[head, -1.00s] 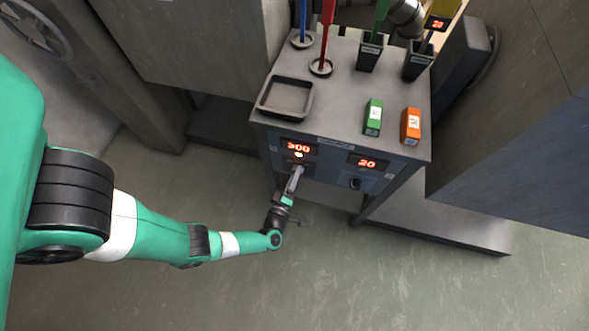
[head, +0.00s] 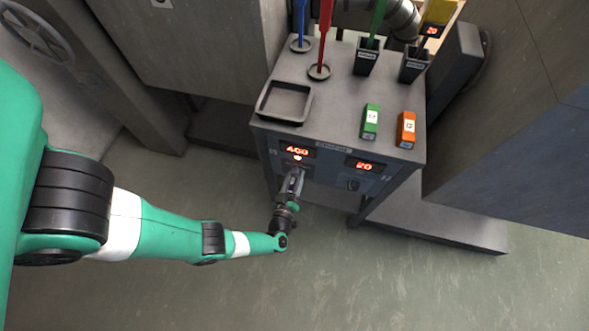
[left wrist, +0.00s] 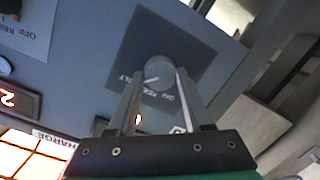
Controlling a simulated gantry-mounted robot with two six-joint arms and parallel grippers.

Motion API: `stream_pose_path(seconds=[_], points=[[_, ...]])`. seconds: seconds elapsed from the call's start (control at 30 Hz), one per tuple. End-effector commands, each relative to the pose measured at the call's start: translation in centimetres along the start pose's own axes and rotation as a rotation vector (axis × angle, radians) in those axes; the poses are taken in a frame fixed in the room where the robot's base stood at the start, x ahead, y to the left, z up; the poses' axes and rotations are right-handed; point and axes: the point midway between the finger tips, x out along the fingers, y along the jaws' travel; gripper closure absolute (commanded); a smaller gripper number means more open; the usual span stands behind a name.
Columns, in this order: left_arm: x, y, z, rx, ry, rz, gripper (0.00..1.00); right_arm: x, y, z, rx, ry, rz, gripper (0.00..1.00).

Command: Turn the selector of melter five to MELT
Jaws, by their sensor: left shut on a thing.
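The left selector knob (left wrist: 158,72) is round and grey with a pale line on it, on a dark square plate of the cabinet front. My left gripper (left wrist: 160,84) is shut on this knob, one finger on each side. The labels beside the knob are partly covered; the pale line points down-left, and I cannot tell exactly which label it meets. In the head view my left gripper (head: 297,173) reaches the front panel below the left display (head: 298,151), which reads 400. A small lit lamp (head: 297,158) sits under that display. My right gripper does not show.
A second display (head: 364,166) reads 20, above another selector (head: 353,185). On the cabinet top stand an empty tray (head: 285,101), a green block (head: 370,121), an orange block (head: 406,130) and coloured rods in holders. The floor in front is clear.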

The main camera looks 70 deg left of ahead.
Motion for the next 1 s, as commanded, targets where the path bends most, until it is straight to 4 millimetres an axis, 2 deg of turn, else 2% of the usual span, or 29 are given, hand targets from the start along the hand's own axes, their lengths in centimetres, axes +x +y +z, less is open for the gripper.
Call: stream_pose_path(seconds=[0.43,0.47,0.6,0.87,1.0], points=[[0.01,0.03,-0.05,0.01,0.003,-0.001,1.0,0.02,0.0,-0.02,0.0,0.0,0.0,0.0],[0.01,0.03,-0.05,0.01,0.003,-0.001,0.46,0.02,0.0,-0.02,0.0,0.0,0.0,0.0],[0.01,0.03,-0.04,0.01,0.002,-0.001,0.21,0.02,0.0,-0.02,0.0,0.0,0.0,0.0],[0.0,0.03,-0.02,0.009,0.001,-0.001,0.2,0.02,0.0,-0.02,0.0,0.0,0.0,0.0],[-0.66,0.16,-0.01,0.009,-0.002,0.002,0.2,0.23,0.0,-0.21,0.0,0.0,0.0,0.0]])
